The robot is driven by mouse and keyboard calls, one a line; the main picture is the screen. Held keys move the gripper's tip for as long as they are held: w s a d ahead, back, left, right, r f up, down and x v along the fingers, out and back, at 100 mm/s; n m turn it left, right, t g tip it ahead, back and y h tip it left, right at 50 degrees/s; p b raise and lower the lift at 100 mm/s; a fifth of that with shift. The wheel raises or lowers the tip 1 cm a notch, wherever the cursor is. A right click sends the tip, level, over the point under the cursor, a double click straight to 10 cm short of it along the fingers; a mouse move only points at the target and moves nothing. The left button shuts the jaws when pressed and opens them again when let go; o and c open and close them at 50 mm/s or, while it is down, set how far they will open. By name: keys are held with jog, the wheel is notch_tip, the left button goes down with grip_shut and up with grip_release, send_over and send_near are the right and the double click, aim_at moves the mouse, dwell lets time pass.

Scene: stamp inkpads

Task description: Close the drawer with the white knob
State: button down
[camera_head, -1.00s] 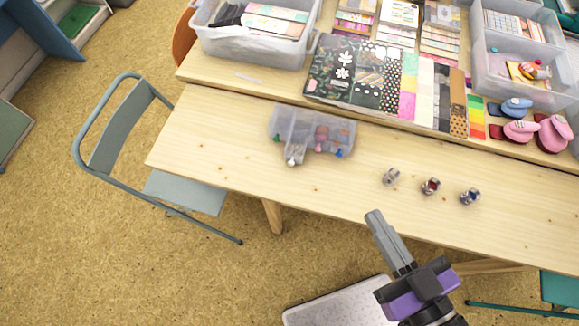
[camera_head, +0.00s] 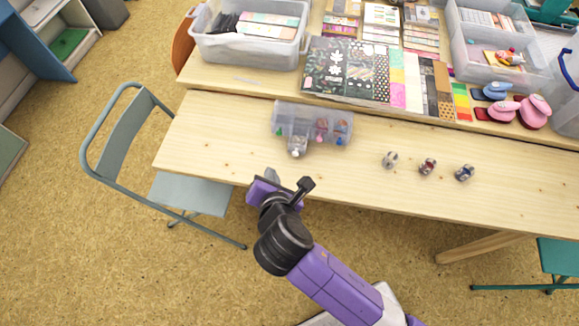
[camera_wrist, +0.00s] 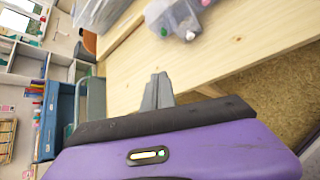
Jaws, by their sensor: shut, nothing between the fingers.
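A translucent drawer box (camera_head: 313,112) lies on the wooden table. It has several small drawers with coloured knobs. The drawer with the white knob (camera_head: 297,153) sticks out from the box's front toward the near table edge. It also shows in the wrist view, with the white knob (camera_wrist: 190,35) facing me. My gripper (camera_head: 272,174) is shut and empty. It is at the near table edge, in front of and slightly left of the white knob, and apart from it. In the wrist view the closed fingertips (camera_wrist: 160,78) point toward the box.
Three small metallic items with clear, red and blue parts (camera_head: 428,167) stand right of the box. Papers (camera_head: 340,70) and a plastic bin (camera_head: 250,40) lie behind on the back table. A grey chair (camera_head: 120,140) stands at the left. The table left of the box is clear.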

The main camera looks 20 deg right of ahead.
jog(key=s+d+f+n+g+h, duration=0.2)
jog(key=s+d+f+n, duration=0.1)
jog(key=s+d, duration=0.1)
jog(key=shift+n, duration=0.5)
jog(key=x, duration=0.9)
jog(key=shift+w+r, duration=0.1)
jog(key=w, duration=0.1)
jog(key=w+d, duration=0.1)
jog(key=w, duration=0.1)
jog(key=shift+d+f, duration=0.3)
jog(key=shift+d, duration=0.05)
jog(key=shift+w+d+f, duration=0.1)
jog(key=shift+w+d, duration=0.2)
jog(key=shift+w, duration=0.25)
jog(key=p, duration=0.2)
send_over(300, 140)
jog(key=s+a, duration=0.2)
jog(key=s, duration=0.1)
jog(key=shift+d, duration=0.1)
